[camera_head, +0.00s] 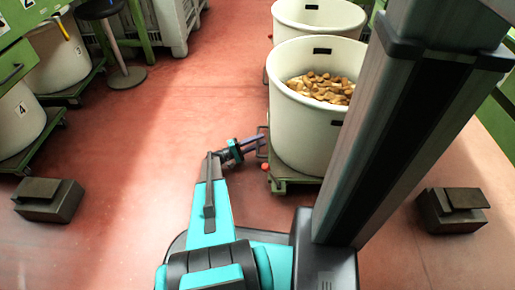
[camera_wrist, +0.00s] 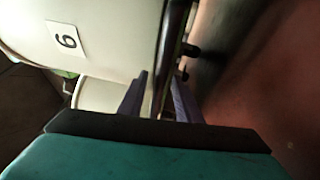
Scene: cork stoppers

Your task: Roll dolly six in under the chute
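A white tub (camera_head: 312,142) filled partly with cork stoppers (camera_head: 322,88) stands on a green dolly (camera_head: 290,184) right of my gripper. In the wrist view a white tub (camera_wrist: 105,30) carries a label that reads 6 (camera_wrist: 66,40), seen tilted. My gripper (camera_head: 263,141) is low, at the dolly's left side by its upright handle bar. In the wrist view the dark bar (camera_wrist: 172,40) passes between my two purple fingers (camera_wrist: 158,76). The fingers look apart, with a gap beside the bar. Their contact with it is unclear. I cannot make out the chute.
Another white tub (camera_head: 318,16) stands close behind. At the left, white tubs marked 4 (camera_head: 18,122) and 1 or similar (camera_head: 58,55) sit on green dollies beside green framework (camera_head: 18,62). A black stool (camera_head: 125,76) and a grey crate (camera_head: 178,22) stand at the back. The red floor (camera_head: 165,110) between is clear.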

